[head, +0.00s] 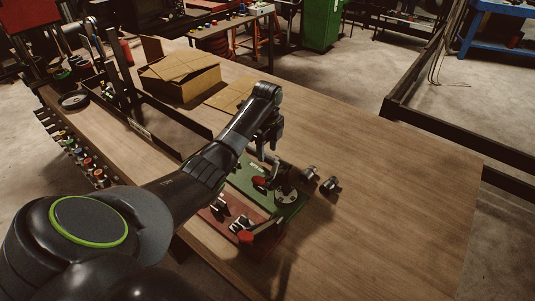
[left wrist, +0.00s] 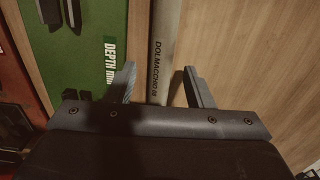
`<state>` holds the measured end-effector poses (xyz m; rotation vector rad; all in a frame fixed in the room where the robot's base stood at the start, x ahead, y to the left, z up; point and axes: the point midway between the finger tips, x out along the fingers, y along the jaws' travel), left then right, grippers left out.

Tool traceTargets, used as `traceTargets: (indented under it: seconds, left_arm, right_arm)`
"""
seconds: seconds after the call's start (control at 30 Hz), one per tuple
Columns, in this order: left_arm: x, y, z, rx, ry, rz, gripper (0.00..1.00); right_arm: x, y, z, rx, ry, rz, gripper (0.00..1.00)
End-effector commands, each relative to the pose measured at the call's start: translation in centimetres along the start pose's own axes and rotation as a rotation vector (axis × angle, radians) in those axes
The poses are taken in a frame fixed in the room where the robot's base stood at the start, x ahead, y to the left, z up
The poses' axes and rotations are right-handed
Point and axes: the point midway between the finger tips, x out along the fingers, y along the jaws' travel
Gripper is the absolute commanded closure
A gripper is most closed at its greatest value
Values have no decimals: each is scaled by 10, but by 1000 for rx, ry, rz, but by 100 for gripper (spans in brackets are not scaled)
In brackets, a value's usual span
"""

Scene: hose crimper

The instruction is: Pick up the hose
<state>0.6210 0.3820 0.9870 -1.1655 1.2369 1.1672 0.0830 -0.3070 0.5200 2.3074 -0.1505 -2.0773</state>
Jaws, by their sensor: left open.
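In the left wrist view, a straight grey hose (left wrist: 167,30) with dark lettering runs from the top edge down between my two fingers. It lies beside a green plate marked "DEPTH" (left wrist: 90,75). My left gripper (left wrist: 159,72) is open, with one finger on each side of the hose and a gap showing on the right side. Its lower part is hidden behind my gripper. I cannot make out the hose there. My right gripper is not in view.
A crimping device with red-tipped handles (head: 246,237) stands on the green and red plates. Two metal fittings (head: 309,173) (head: 330,185) stand just right of it. An open cardboard box (head: 180,78) sits at the back left. The right side of the wooden table (head: 410,190) is clear.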

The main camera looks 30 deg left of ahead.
Motion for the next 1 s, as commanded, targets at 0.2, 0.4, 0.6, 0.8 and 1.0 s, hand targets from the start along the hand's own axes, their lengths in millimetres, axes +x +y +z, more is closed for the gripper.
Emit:
traceTargets:
  seconds: [0.2, 0.4, 0.6, 0.8, 1.0]
  left_arm:
    - [14, 0, -1, 1, 0, -1, 53]
    - [15, 0, -1, 1, 0, -2, 58]
    - [14, 0, -1, 1, 0, -2, 84]
    - [14, -1, -1, 1, 0, -2, 100]
    - [12, -1, 0, 1, -1, -3, 100]
  right_arm:
    - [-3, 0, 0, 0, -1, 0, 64]
    - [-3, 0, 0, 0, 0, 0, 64]
    - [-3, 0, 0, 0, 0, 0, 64]
    - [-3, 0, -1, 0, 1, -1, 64]
    - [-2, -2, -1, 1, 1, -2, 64]
